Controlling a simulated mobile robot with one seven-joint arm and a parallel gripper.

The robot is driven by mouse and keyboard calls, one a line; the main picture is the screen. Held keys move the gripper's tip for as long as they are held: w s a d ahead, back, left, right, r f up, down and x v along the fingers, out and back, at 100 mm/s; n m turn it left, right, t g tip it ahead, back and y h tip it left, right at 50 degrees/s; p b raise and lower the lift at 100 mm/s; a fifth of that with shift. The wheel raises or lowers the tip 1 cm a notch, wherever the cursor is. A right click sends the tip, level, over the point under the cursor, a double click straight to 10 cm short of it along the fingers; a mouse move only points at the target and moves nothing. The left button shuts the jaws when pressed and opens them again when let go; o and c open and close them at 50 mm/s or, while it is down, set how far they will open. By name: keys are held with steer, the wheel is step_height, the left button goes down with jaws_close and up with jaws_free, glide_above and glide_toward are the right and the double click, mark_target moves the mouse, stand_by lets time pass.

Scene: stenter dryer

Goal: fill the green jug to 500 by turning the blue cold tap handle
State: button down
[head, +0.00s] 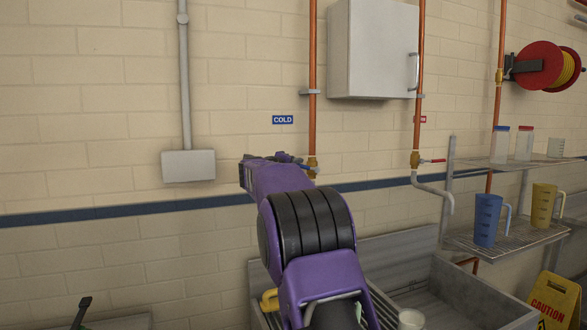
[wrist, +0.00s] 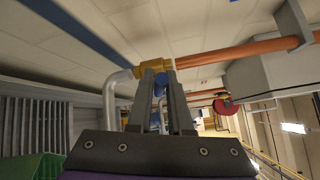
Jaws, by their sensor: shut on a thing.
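The blue cold tap handle (wrist: 158,90) lies between my gripper's two fingers in the wrist view, beside the brass valve body (wrist: 148,72). My gripper (wrist: 161,82) is shut on the handle. In the head view the brass cold valve (head: 312,166) is on the copper pipe below the COLD sign (head: 283,119), and my purple arm reaches up to it. A grey spout (wrist: 110,97) bends down from the valve in the wrist view. Part of a green jug (wrist: 35,166) shows at the lower left of the wrist view. Its marks and water level are hidden.
A steel sink (head: 455,292) stands below, partly behind my arm. A red-handled tap (head: 418,160) is to the right. A wire shelf (head: 505,242) holds a blue jug (head: 486,220) and a yellow jug (head: 543,205). A caution sign (head: 553,302) stands at the lower right.

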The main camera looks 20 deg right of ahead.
stand_by(0.3)
steer(key=c, duration=0.8)
jaws_free()
steer(key=shift+c, duration=0.2)
steer(key=b+v, duration=0.2)
steer(key=v, duration=1.5)
steer(key=shift+s+a+b, duration=0.15)
steer(key=shift+b, duration=0.15)
steer(key=shift+r, duration=0.1)
